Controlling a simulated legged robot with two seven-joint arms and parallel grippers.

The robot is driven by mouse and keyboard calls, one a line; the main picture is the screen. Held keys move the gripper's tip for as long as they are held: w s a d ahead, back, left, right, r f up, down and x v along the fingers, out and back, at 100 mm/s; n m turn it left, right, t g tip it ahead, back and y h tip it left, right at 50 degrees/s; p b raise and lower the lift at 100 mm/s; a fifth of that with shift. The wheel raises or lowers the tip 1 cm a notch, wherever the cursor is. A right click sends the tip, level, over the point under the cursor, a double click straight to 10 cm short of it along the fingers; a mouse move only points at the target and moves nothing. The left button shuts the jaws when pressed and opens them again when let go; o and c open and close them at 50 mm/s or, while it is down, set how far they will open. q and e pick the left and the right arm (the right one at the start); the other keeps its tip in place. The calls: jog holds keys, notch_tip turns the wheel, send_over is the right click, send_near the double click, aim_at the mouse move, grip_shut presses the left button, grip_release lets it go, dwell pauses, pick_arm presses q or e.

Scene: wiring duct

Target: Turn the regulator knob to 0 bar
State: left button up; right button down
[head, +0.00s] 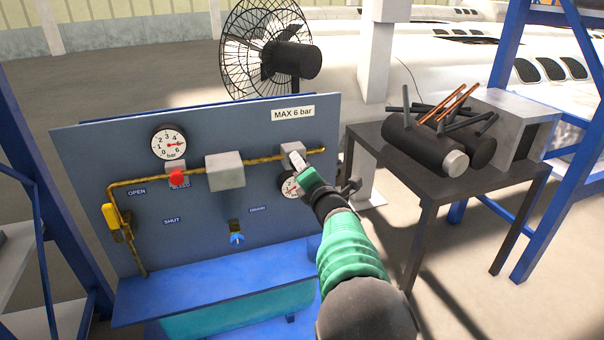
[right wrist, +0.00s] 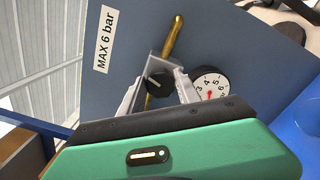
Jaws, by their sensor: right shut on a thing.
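The regulator is a grey block (head: 292,151) on the brass pipe, at the right of the blue panel. Its black knob (right wrist: 157,82) shows in the right wrist view between the two grey fingers. My right gripper (head: 298,160) is shut on this knob; in the head view it hides the knob. The regulator's round white gauge (head: 289,188) is just below, partly covered by my gripper. It also shows in the right wrist view (right wrist: 210,86), with a red needle whose exact reading I cannot tell. My left gripper is not in view.
The blue panel (head: 85,165) carries a second gauge (head: 168,142), a red bleed button (head: 176,175), a yellow valve handle (head: 110,216), a blue drain tap (head: 237,238) and a "MAX 6 bar" label (head: 293,113). A dark table (head: 450,185) with cylinders stands at right.

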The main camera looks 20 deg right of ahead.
jog(key=shift+a+f+n+b, duration=0.1)
jog(key=shift+f+n+b, duration=0.15)
jog(key=shift+n+b, duration=0.5)
jog(key=shift+a+f+n+b, duration=0.15)
jog(key=shift+n+b, duration=0.25)
jog(key=shift+n, duration=0.65)
jog(key=shift+d, duration=0.1)
jog(key=c, duration=1.1)
grip_release()
jog(key=shift+o, duration=1.2)
jog(key=shift+r, duration=0.2)
